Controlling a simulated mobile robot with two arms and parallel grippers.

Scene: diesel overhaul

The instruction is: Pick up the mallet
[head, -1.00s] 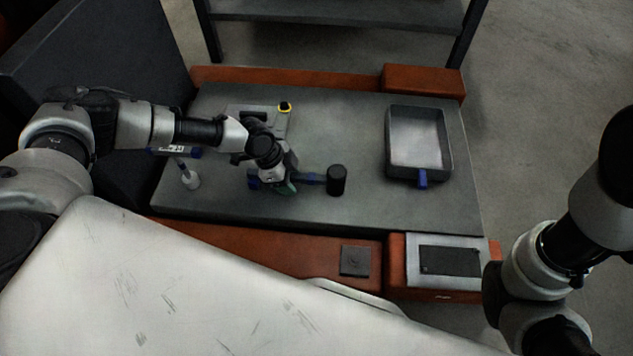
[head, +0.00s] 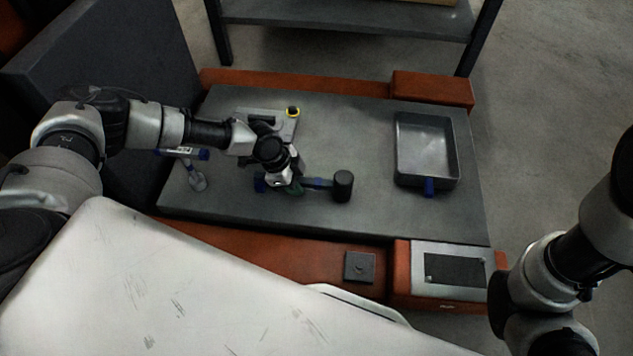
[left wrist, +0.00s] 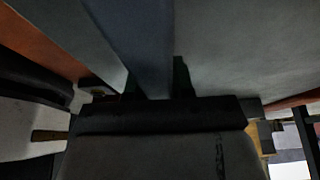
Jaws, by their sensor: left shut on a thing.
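The mallet has a black cylindrical head (head: 343,186) and a blue handle that runs left from it, over the grey bench top. My left gripper (head: 292,187) is shut on the handle, to the left of the head. In the left wrist view the blue-grey handle (left wrist: 150,40) runs between the two dark fingers of the left gripper (left wrist: 157,82). The mallet lies level, at or close to the bench top; I cannot tell whether it touches. My right arm shows at the right edge of the head view, but its gripper is out of view.
A grey tray (head: 399,152) with a blue tab is on the bench's right side. A light tool with a blue part (head: 197,181) is at the left. The bench (head: 365,120) is clear between mallet and tray.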

